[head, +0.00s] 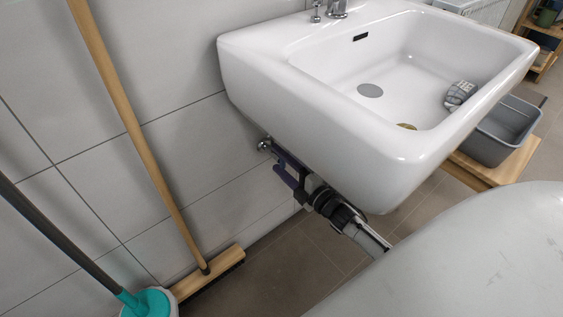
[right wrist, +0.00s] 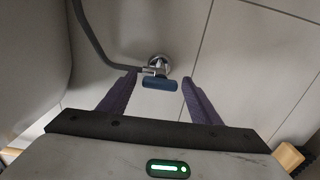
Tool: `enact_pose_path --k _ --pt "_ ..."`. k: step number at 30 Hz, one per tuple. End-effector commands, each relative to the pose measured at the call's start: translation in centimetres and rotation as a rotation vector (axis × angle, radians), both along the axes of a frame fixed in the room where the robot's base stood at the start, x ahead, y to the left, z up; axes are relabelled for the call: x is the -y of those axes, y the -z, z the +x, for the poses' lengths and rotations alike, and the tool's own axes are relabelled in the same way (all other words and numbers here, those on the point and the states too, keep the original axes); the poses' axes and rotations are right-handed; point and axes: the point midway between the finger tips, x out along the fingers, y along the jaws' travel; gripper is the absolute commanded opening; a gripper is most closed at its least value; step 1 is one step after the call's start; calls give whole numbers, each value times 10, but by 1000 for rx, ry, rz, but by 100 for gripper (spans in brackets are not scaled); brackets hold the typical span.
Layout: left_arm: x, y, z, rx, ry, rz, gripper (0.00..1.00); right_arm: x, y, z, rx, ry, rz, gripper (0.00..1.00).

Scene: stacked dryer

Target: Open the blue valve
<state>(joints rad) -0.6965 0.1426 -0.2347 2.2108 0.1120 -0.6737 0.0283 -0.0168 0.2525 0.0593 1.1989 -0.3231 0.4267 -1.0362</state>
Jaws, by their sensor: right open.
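The blue valve (right wrist: 159,83) shows in the right wrist view as a small blue handle on a chrome fitting (right wrist: 159,63) at the tiled wall. In the head view the chrome fitting (head: 264,145) shows under the sink, and the blue handle cannot be made out. My right gripper (head: 278,158) is under the sink, close to the fitting. In the right wrist view its purple fingers (right wrist: 160,79) are spread, one on each side of the blue handle, with gaps at both sides. I cannot tell how deep the handle sits between them. My left gripper is not in view.
The white sink (head: 300,95) hangs directly above my right gripper. A grey hose (right wrist: 95,42) runs to the fitting. A wooden broom (head: 140,140) and a teal-and-white mop (head: 148,302) lean at the left. A grey tub (head: 500,135) stands at the right.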

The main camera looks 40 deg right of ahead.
Motion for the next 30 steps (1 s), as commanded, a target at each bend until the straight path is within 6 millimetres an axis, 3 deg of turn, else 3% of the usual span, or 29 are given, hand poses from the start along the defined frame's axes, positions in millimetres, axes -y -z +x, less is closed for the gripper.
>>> enact_pose_path --k 5,15,21,30 --pt "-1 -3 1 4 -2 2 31 1 -1 -6 0 0 1 58" --pt "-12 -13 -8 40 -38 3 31 5 -1 -69 -3 1 1 58" --pt "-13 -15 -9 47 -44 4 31 8 -1 -96 -1 0 0 58" --pt "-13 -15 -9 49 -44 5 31 8 0 -103 0 0 0 58"
